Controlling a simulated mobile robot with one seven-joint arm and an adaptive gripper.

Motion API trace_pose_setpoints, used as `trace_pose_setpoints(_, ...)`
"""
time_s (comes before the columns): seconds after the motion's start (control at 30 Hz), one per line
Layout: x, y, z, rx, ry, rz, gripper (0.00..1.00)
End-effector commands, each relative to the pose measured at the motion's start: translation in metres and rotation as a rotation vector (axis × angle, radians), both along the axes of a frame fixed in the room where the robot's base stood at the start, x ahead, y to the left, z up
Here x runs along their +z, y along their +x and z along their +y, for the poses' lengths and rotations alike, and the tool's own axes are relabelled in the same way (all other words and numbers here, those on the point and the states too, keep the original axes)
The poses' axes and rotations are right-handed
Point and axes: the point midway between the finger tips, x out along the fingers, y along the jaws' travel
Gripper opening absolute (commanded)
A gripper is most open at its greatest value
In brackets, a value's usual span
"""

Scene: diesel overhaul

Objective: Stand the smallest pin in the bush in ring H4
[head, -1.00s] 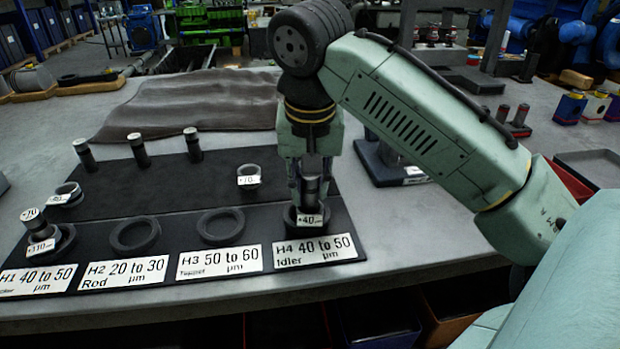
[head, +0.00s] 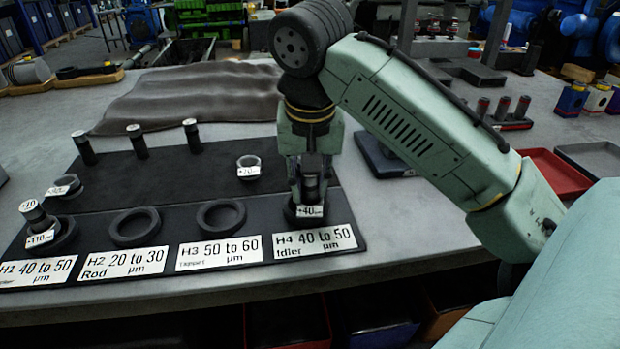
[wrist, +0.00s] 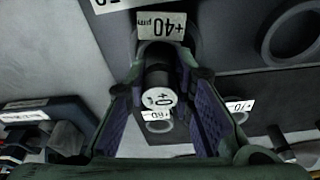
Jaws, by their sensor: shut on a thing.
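My gripper (head: 311,188) is shut on a dark pin with a pale end face (wrist: 158,98) that appears to read +0. In the head view it points straight down over ring H4 (head: 290,211). A bush with a +40 tag (head: 310,211) is in that ring; the tag also shows in the wrist view (wrist: 162,25). The pin looks upright and in line with the bush. My fingers and the tag hide the joint, so I cannot tell how deep the pin sits.
Three pins (head: 136,141) stand at the back of the dark mat. A bush with a pin (head: 36,214) is in ring H1. Rings H2 (head: 135,227) and H3 (head: 221,216) are empty. Two tagged bushes (head: 248,163) (head: 65,184) stand behind the rings. A red tray (head: 556,175) lies right.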

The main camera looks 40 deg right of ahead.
Motion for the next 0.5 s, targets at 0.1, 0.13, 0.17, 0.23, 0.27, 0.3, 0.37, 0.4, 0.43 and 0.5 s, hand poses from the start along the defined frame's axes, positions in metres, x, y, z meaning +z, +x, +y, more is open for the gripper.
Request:
trace_pose_setpoints(0.1,-0.0009,0.0000,0.0000,0.000,0.000,0.001,0.00)
trace_pose_setpoints(0.13,-0.0009,0.0000,0.0000,0.000,0.000,0.001,0.00)
trace_pose_setpoints(0.17,-0.0010,-0.0001,0.0001,0.000,0.000,0.001,0.00)
trace_pose_setpoints(0.23,-0.0011,-0.0001,0.0000,0.000,0.000,0.001,0.00)
trace_pose_setpoints(0.27,-0.0011,-0.0001,0.0000,0.000,0.000,0.001,0.24)
trace_pose_setpoints(0.3,-0.0012,-0.0001,0.0000,0.000,0.000,0.001,0.27)
trace_pose_setpoints(0.37,-0.0014,-0.0002,0.0000,0.000,0.000,0.001,0.31)
trace_pose_setpoints(0.4,-0.0014,-0.0002,0.0000,0.000,0.000,0.001,0.34)
trace_pose_setpoints(0.43,-0.0014,-0.0001,0.0001,0.000,0.000,0.001,0.36)
trace_pose_setpoints(0.5,-0.0014,-0.0001,0.0001,0.000,0.000,0.001,0.40)
